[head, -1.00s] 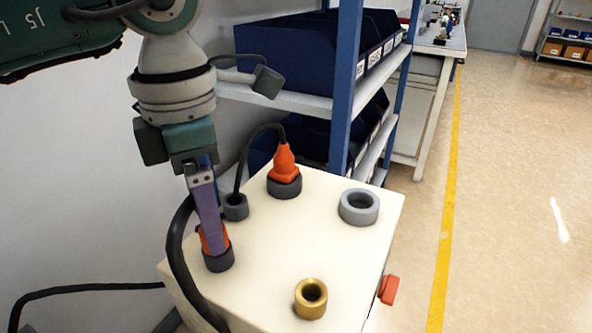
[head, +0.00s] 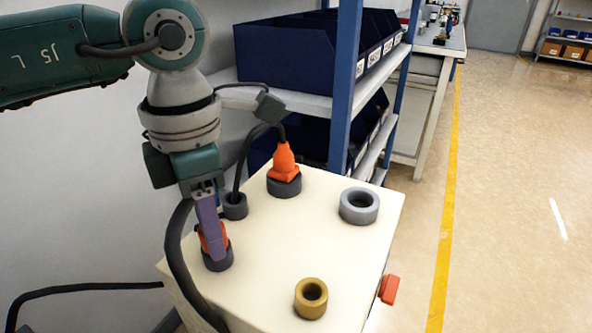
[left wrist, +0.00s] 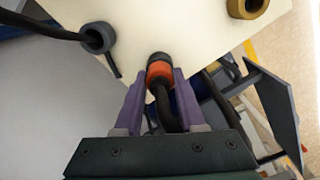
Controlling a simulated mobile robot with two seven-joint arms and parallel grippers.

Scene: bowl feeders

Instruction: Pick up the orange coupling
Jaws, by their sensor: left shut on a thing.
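My left gripper (head: 213,256) points down at the left front of the cream box and is shut on an orange coupling (head: 203,240). This coupling sits in a dark grey ring socket (head: 220,263) on the box top. In the left wrist view, the purple fingers (left wrist: 160,92) flank the orange coupling (left wrist: 160,70), which has a thick black cable running back from it. A second orange coupling (head: 285,163) stands upright in another dark grey socket (head: 284,186) towards the back. My right gripper is not in view.
The cream box (head: 275,250) also carries an empty grey ring (head: 359,206), a brass ring (head: 311,298) and a small grey socket (head: 235,206) with a cable. A red-orange part (head: 389,290) juts from its right side. Blue shelving (head: 345,90) stands behind.

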